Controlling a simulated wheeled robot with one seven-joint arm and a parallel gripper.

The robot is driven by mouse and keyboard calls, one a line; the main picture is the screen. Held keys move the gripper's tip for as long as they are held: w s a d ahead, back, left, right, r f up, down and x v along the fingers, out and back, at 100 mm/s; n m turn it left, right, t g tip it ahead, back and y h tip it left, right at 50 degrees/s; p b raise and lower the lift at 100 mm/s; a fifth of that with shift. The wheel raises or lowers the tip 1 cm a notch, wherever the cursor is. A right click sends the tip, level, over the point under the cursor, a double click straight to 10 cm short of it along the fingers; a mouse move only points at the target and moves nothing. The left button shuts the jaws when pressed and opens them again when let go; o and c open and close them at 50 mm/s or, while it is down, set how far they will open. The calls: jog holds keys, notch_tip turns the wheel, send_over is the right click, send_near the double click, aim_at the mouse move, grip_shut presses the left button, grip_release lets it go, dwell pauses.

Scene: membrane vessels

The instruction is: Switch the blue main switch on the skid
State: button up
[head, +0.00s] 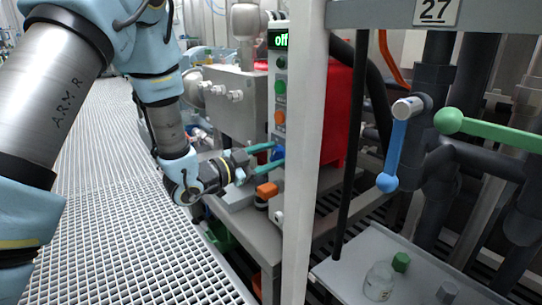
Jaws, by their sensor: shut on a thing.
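The blue main switch (278,152) is a knob on the narrow control panel (270,95) of the skid, partly hidden by the gripper fingers. My gripper (270,158) reaches it from the left, with its two teal fingers shut on the knob. The exact angle of the switch is too small to tell.
A white post (304,150) stands just right of the panel. Green buttons and an orange button (279,117) sit above the switch. Blue-handled (395,155) and green-handled (490,131) valves are at right. Grating floor (120,220) is clear at left.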

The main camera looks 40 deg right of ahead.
jog(key=n+p, duration=0.2)
jog(key=n, duration=0.1)
jog(key=n+p, duration=0.1)
jog(key=n, duration=0.2)
jog(key=shift+w+r+p, duration=0.2)
jog(key=shift+p, duration=0.2)
jog(key=n+p, duration=0.2)
jog(key=n, duration=0.2)
jog(key=shift+w+f+n+p, duration=0.1)
jog(key=shift+f+n+p, duration=0.05)
jog(key=shift+n+p, duration=0.65)
jog(key=shift+f+n, duration=0.1)
jog(key=shift+n, duration=0.2)
jog(key=o, duration=1.4)
jog(key=shift+c, duration=0.2)
